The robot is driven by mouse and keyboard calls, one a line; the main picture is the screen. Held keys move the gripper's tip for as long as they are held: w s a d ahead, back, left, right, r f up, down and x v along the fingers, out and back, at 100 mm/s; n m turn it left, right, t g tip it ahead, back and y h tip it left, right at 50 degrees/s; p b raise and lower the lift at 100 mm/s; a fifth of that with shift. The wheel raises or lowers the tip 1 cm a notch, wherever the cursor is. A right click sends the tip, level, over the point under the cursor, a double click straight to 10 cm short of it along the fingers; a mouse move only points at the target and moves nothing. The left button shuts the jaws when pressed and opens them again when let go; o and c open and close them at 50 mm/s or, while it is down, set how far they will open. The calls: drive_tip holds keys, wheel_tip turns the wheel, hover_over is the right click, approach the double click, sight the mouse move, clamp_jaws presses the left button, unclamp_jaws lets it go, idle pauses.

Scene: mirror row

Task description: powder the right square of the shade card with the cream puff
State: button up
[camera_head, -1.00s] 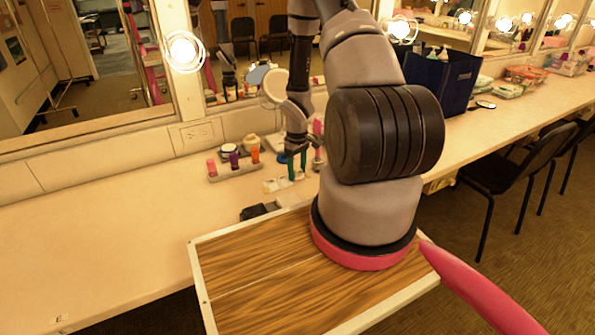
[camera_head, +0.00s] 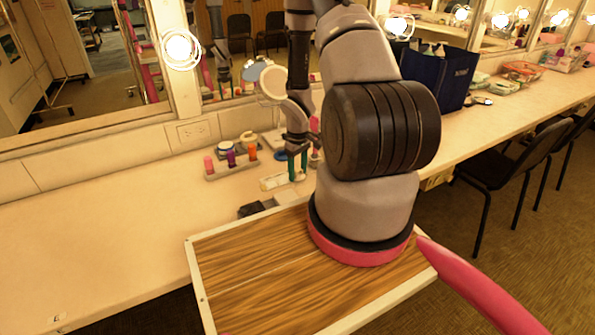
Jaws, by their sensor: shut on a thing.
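My gripper (camera_head: 298,158) is over the counter behind my arm, pointing down, with green finger-like parts low near the surface. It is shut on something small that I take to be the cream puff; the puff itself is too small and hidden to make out. A pale flat strip (camera_head: 271,183), probably the shade card, lies on the counter just left of the fingertips. Its squares are too small to tell apart, and its right end is near or behind the fingers. I cannot tell whether the puff touches it.
A rack (camera_head: 231,170) with pink, purple and orange bottles stands to the left, jars behind it. A small dark object (camera_head: 252,208) lies at the counter's front. A round mirror (camera_head: 272,82) stands behind; a blue bag (camera_head: 437,78) is at right. The counter's left is clear.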

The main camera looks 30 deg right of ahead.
drive_tip(key=shift+r, duration=3.4)
